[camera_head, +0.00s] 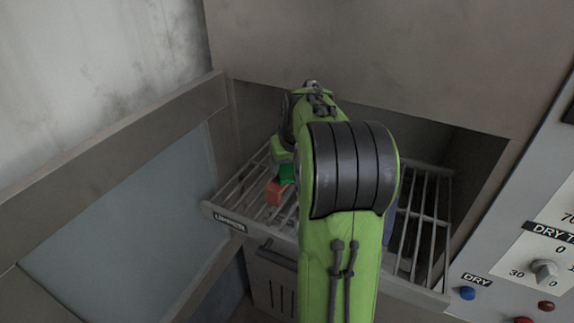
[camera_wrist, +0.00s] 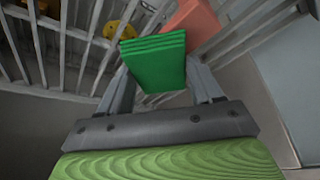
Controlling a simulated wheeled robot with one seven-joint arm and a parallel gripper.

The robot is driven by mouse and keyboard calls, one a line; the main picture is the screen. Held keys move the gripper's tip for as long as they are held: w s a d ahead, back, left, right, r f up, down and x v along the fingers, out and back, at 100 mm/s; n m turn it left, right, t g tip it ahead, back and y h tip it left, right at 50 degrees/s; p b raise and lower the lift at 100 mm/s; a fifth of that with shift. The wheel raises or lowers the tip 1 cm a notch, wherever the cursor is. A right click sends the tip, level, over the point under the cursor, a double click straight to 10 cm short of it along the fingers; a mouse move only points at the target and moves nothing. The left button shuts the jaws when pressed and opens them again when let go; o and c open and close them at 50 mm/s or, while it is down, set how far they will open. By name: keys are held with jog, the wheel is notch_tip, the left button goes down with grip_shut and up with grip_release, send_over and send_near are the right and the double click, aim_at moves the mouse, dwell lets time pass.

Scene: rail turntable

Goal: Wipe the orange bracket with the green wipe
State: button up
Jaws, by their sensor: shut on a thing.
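The green wipe (camera_wrist: 155,58) is a folded, layered block held between the two fingers of my gripper (camera_wrist: 162,78). It also shows in the head view (camera_head: 287,174), just below the end of my arm. The orange bracket (camera_head: 274,193) lies on the left part of the slatted rack. In the wrist view the bracket (camera_wrist: 198,20) is just beyond the wipe, up and to the right, partly covered by it. Whether wipe and bracket touch, I cannot tell. My arm covers much of the rack in the head view.
The barred rack (camera_head: 222,213) sits in a grey cabinet opening, with side walls close on both sides. A yellow round thing (camera_wrist: 119,30) shows by the bars. A blue thing (camera_head: 389,222) is mostly behind my arm. A control panel (camera_head: 520,275) stands at the right.

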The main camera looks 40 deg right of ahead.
aim_at(277, 183)
jog(key=shift+s+a+f+b, duration=0.1)
jog(key=shift+s+a+b, duration=0.15)
jog(key=shift+a, duration=0.45)
jog(key=shift+s+a+f+b, duration=0.1)
jog(key=shift+a+b, duration=0.2)
jog(key=shift+a, duration=0.45)
jog(key=shift+s+a+b, duration=0.2)
jog(key=shift+a+b, duration=0.1)
jog(key=shift+a, duration=0.4)
jog(key=d+p, duration=0.1)
jog(key=d, duration=0.1)
jog(key=w+d+p, duration=0.1)
jog(key=d, duration=0.1)
jog(key=shift+r, duration=0.1)
jog(key=shift+w+d, duration=0.1)
jog(key=shift+d, duration=0.4)
notch_tip(277, 183, up, 8)
jog(key=p, duration=0.7)
jog(key=shift+p, duration=0.3)
